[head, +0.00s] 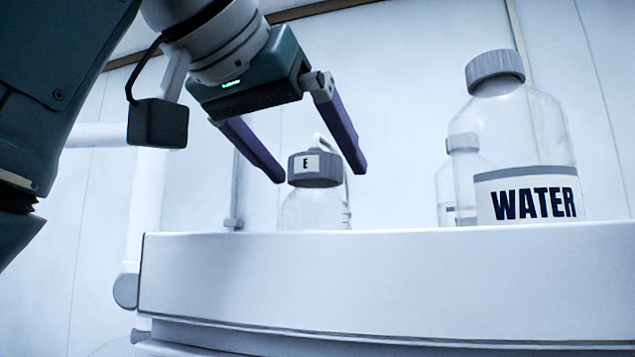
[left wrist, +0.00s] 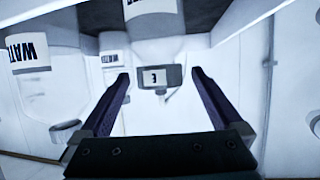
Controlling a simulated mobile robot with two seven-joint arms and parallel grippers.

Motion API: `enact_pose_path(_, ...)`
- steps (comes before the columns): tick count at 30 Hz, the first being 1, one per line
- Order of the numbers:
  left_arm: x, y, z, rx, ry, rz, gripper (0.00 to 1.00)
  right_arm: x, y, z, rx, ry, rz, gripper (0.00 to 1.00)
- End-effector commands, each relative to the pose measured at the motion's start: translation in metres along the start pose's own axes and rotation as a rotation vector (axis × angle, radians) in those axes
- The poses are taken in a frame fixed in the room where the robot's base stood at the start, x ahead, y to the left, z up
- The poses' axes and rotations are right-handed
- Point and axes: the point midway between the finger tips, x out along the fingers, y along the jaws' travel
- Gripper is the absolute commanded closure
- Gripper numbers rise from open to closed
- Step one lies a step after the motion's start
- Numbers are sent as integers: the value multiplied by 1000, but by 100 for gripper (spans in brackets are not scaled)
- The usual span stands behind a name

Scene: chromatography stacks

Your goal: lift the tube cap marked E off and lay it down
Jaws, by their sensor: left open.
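The grey cap marked E (head: 318,178) sits on a clear bottle (head: 315,211) that stands on the white stack top. A thin pale tube (head: 332,143) arches up at the cap. My left gripper (head: 319,172) is open, with its two purple fingers slanting down on either side of the cap in the head view. In the left wrist view the cap (left wrist: 174,77) appears between the fingertips of the open gripper (left wrist: 159,75), with a visible gap on each side. Whether the fingers are level with the cap in depth is hard to tell. My right gripper is not in view.
A large bottle labelled WATER (head: 528,197) with a grey cap stands to the right on the white stack top (head: 380,270). A smaller clear bottle (head: 447,190) is partly hidden behind it. The top between the E bottle and these bottles looks free.

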Motion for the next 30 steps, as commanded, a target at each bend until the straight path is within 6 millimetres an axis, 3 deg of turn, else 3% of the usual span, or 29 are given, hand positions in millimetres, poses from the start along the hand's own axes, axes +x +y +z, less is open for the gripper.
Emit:
enact_pose_path(3,0,0,0,0,0,0,0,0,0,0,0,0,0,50)
enact_pose_path(27,0,0,0,0,1,0,90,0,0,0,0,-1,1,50)
enact_pose_path(30,0,0,-1,0,2,0,90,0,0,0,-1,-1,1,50)
